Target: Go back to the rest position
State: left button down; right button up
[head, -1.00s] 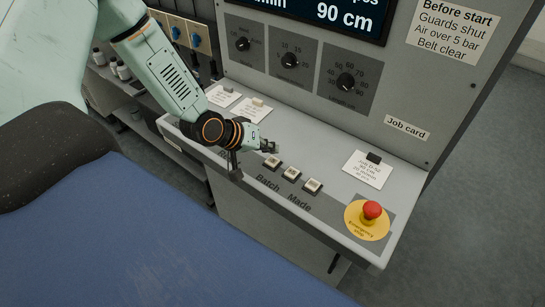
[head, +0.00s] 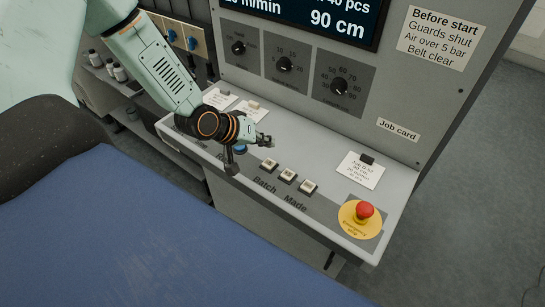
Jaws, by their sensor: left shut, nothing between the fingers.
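My left gripper (head: 266,139) is shut and empty. It hovers over the left part of the control panel's sloping desk (head: 312,160), behind the row of square push buttons (head: 287,174). A blue round button (head: 240,149) shows just under the gripper's wrist. My left arm comes in from the upper left. My right gripper is not in view.
A red emergency stop (head: 363,211) on a yellow disc sits at the desk's right end. Three black dials (head: 338,86) and a display (head: 336,20) are on the upright panel. Cards (head: 360,170) lie on the desk. Grey floor (head: 460,210) is free at right.

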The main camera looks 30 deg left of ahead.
pick_arm(q)
jog(key=s+d+f+g, duration=0.1)
jog(key=s+d, duration=0.1)
jog(key=s+d+f, duration=0.1)
jog(key=s+f, duration=0.1)
jog(key=s, duration=0.1)
jog(key=s+d+f+m+g, duration=0.1)
jog(key=s+d+f, duration=0.1)
jog(key=s, duration=0.1)
jog(key=shift+d+f+g, duration=0.25)
jog(key=shift+d+g, duration=0.05)
jog(key=shift+d, duration=0.05)
jog(key=s+d+f+m+g+y, duration=0.1)
jog(key=s+f+m+g+y, duration=0.15)
jog(key=s, duration=0.95)
jog(key=s+d+f+m+g+y, duration=0.1)
jog(key=s+d+f+g, duration=0.2)
jog(key=s, duration=0.8)
notch_tip(320, 180, down, 20)
jog(key=a+b, duration=0.1)
jog(key=b, duration=2)
jog(key=shift+f, duration=0.25)
jog(key=shift+a+n, duration=0.15)
jog(key=shift+n, duration=0.1)
